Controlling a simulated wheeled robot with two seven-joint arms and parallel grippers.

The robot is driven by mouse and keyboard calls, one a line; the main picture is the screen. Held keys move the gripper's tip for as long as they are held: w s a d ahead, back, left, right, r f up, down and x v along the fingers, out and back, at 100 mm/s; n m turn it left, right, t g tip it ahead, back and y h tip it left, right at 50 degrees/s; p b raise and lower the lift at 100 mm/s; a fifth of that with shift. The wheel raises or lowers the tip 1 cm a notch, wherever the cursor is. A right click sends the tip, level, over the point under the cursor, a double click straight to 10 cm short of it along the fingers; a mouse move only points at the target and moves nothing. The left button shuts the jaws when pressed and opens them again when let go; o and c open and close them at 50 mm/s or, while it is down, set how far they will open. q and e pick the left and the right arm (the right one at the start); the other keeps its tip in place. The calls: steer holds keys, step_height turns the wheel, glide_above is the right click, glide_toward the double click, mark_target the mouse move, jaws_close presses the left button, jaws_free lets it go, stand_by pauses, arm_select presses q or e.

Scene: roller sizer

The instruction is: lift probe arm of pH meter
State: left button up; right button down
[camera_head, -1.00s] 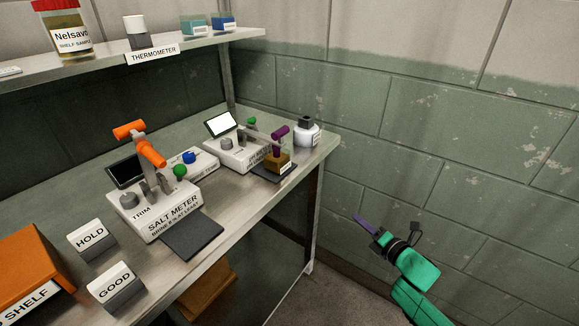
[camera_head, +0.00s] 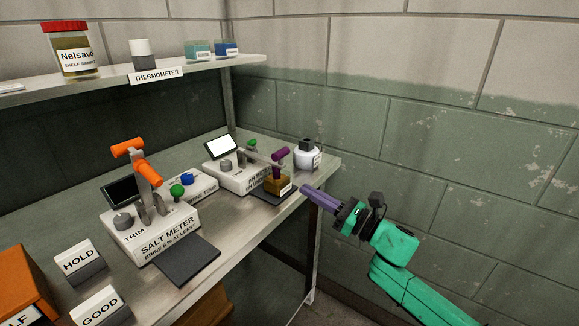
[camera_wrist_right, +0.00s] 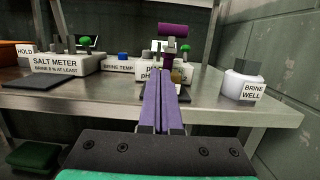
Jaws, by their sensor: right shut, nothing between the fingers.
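The pH meter (camera_head: 229,176) is a white box with a dark screen frame and a green knob, at the back right of the bench. Its probe arm ends in a purple handle (camera_head: 281,154) above a small brown block or cup (camera_head: 277,184) on a dark pad. In the right wrist view the purple handle (camera_wrist_right: 173,30) stands just beyond my fingertips. My right gripper (camera_head: 306,190) has purple fingers, is shut and empty, and points at the pH meter from the right, apart from it, by the bench's right edge. My left gripper is not in view.
The salt meter (camera_head: 165,236) with orange handles stands to the left. A white brine well bottle (camera_head: 307,157) stands close to the right of the pH meter. A shelf (camera_head: 110,77) hangs above. HOLD (camera_head: 79,260) and GOOD (camera_head: 100,307) blocks stand in front left.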

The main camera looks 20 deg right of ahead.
steer(key=w+a+r+p, duration=0.1)
steer(key=w+a+r, duration=0.1)
steer(key=w+a+r+p, duration=0.1)
steer(key=w+a+r, duration=0.1)
steer(key=shift+w+p, duration=0.3)
steer(key=shift+w, duration=0.1)
steer(key=shift+w+a, duration=0.1)
steer(key=shift+r, duration=0.1)
